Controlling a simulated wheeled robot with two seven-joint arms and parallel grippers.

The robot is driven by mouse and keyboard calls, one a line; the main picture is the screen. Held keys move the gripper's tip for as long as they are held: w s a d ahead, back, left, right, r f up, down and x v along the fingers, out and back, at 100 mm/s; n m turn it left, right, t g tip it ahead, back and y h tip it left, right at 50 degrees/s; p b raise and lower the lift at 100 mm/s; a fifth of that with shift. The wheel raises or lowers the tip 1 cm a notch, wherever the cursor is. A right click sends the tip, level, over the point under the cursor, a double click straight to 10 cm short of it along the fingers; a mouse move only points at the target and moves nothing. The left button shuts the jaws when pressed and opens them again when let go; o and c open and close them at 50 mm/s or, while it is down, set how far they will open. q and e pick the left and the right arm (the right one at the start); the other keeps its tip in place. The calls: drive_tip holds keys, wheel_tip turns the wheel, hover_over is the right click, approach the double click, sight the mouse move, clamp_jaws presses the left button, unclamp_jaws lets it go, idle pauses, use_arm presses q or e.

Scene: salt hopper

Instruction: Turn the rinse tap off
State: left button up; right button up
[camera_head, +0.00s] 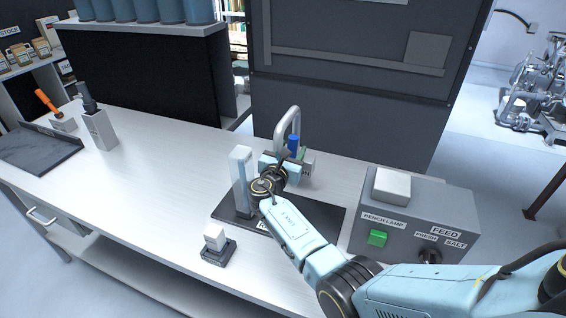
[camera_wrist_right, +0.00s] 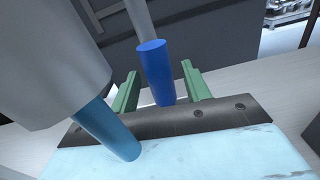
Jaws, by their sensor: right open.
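The rinse tap (camera_head: 288,122) is a grey curved spout at the back of the bench. Its blue handle (camera_head: 293,143) stands near the spout; in the right wrist view the handle (camera_wrist_right: 154,72) is a blue cylinder on a grey stem. My right gripper (camera_head: 293,158) is at the tap. In its wrist view the green fingers (camera_wrist_right: 158,84) are open, one on each side of the handle, with gaps visible. A large grey cylinder, seemingly the spout (camera_wrist_right: 50,60), fills the left, with a blue column like water (camera_wrist_right: 108,130) below it. My left gripper is out of view.
A clear upright tube (camera_head: 243,172) stands left of my right wrist on a dark mat (camera_head: 318,214). A grey control box (camera_head: 410,210) with a green button is right. A small white block on a dark base (camera_head: 216,245) is in front. The bench's left-middle is clear.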

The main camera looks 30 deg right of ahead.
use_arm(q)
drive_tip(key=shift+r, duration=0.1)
use_arm(e)
drive_tip(key=v, duration=1.2)
drive_tip(key=shift+a, duration=0.15)
use_arm(q)
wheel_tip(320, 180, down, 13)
drive_tip(key=b, duration=1.2)
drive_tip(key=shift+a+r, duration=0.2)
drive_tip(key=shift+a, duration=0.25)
use_arm(e)
drive_tip(key=w+d+m, duration=0.3)
drive_tip(key=m, duration=0.9)
drive_tip(key=w+d+m, duration=0.3)
drive_tip(key=d+m, duration=0.1)
drive_tip(key=m, duration=0.8)
drive_tip(key=w+d+m, duration=0.3)
drive_tip(key=m, duration=0.9)
drive_tip(key=shift+d+f, duration=0.25)
drive_tip(key=shift+f, duration=0.1)
